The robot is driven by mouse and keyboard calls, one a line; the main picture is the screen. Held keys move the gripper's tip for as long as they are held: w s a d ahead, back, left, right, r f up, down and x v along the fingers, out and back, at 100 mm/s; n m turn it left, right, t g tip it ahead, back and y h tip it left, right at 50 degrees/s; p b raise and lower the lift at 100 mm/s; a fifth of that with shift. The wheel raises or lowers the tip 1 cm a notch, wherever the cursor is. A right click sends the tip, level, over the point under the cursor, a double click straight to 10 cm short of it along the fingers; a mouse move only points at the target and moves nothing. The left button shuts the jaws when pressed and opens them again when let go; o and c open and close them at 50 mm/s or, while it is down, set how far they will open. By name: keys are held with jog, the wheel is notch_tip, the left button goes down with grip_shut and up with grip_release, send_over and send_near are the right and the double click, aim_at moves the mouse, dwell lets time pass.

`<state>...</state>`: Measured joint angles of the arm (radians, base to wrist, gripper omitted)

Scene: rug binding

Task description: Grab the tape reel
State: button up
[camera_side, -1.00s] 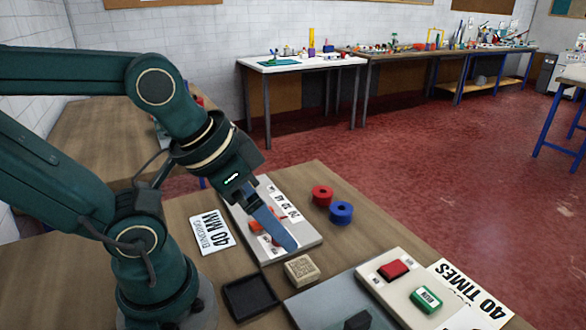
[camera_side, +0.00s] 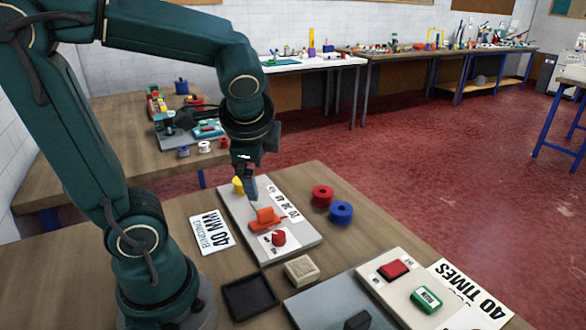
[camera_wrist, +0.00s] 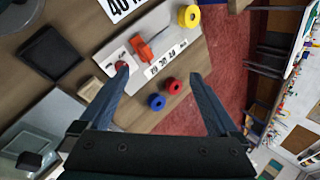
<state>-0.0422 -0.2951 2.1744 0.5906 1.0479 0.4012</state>
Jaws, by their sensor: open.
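The red reel (camera_side: 322,195) and the blue reel (camera_side: 341,213) lie side by side on the wooden table, right of the white board. In the wrist view the red reel (camera_wrist: 173,86) shows between my fingers, with the blue reel (camera_wrist: 157,102) just below it. A yellow reel (camera_wrist: 189,16) is at the top of the wrist view; in the side view it is partly hidden (camera_side: 238,185) behind my gripper. My gripper (camera_wrist: 158,77) is open and empty, pointing down above the far part of the board in the side view.
The white board (camera_side: 300,243) carries an orange device (camera_side: 264,217) and a red knob (camera_side: 278,238). A black tray (camera_side: 249,297), a beige block (camera_side: 301,270) and a panel with red and green buttons (camera_side: 395,285) are nearer. Bare table surrounds the red and blue reels.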

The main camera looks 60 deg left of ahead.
jog(key=w+a+f+m+g+y, duration=0.1)
jog(key=a+f+m+y, duration=0.1)
jog(key=a+f+m, duration=0.1)
jog(key=w+a+f+m+g+y, duration=0.2)
jog(key=a+f, duration=0.2)
jog(key=a, duration=0.2)
jog(key=w+a+f+m+g+y, duration=0.2)
jog(key=a+f+m, duration=0.1)
jog(key=a+f, duration=0.1)
jog(key=shift+w+a+f+m, duration=0.1)
jog(key=shift+w+a+m, duration=0.2)
jog(key=shift+a, duration=0.4)
jog(key=shift+s+f, duration=0.3)
jog(key=shift+f, duration=0.05)
jog(key=shift+s+a+f, duration=0.1)
jog(key=shift+a+f, duration=0.1)
jog(key=shift+a, duration=0.1)
jog(key=shift+x, duration=2.25)
jog(key=c, duration=1.4)
